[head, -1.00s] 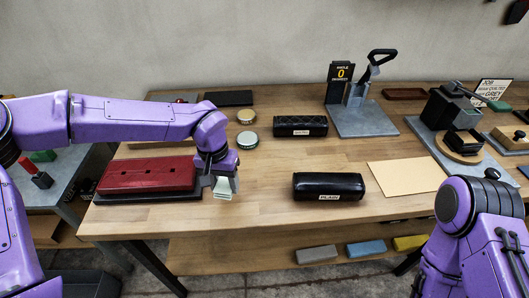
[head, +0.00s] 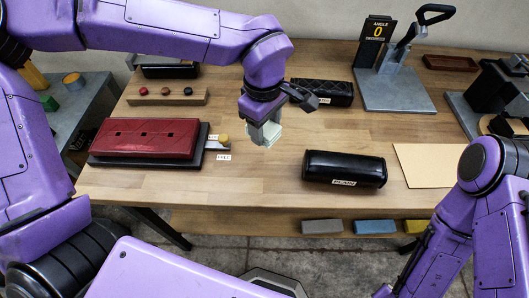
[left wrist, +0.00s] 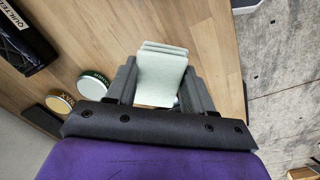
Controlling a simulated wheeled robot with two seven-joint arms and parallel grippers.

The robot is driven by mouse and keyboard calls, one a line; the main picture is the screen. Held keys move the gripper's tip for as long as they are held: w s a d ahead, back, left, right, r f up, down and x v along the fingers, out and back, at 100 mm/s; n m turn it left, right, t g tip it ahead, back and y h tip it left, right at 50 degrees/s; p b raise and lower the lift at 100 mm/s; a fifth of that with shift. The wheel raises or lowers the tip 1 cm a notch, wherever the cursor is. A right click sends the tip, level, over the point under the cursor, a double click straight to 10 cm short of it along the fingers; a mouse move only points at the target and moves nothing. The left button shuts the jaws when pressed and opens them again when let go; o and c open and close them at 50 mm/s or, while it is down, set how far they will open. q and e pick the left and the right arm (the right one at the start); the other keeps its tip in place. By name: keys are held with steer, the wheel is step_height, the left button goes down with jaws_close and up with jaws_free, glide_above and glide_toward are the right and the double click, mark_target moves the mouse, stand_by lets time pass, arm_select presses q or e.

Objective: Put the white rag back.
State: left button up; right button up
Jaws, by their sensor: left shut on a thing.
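The white rag (head: 264,134), pale and folded in layers, is in my left gripper (head: 262,126). The gripper is shut on it and holds it over the middle of the wooden table (head: 250,185). It appears above the tabletop, but the gap is hard to judge. The left wrist view shows the rag (left wrist: 161,75) between the two dark fingers of my left gripper (left wrist: 160,90). My right arm is at the lower right of the head view; its gripper is not visible.
A red pad (head: 145,138) on a dark base lies left, a small white tag (head: 224,157) beside it. A black PLAIN roll (head: 344,169) lies right, a quilted roll (head: 322,92) behind. Two tins (left wrist: 93,85) show in the wrist view. Bare wood lies between pad and roll.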

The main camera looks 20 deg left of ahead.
arm_select(q)
steer(key=s+d+r+n+b, duration=0.2)
steer(key=s+d+n, duration=0.3)
steer(key=s+n, duration=0.75)
steer(key=w+a+f+n, duration=0.1)
steer(key=w, duration=0.2)
steer(key=w+a+f+n+p, duration=0.1)
steer(key=w, duration=0.3)
steer(key=w+a+f+n+p, duration=0.1)
steer(key=w+n, duration=0.1)
steer(key=w, duration=0.2)
steer(key=shift+w+a+f+g, duration=0.25)
steer(key=shift+a+g, duration=0.05)
steer(key=shift+a, duration=0.1)
steer(key=p, duration=0.1)
glide_above(266, 150)
steer(key=f, duration=0.5)
steer(key=shift+s+d+f, duration=0.1)
steer(key=shift+s+f, duration=0.2)
steer(key=shift+f, duration=0.05)
steer(key=f, duration=0.2)
steer(key=f+p, duration=0.1)
steer(key=shift+w+f, duration=0.25)
steer(key=shift+f, duration=0.1)
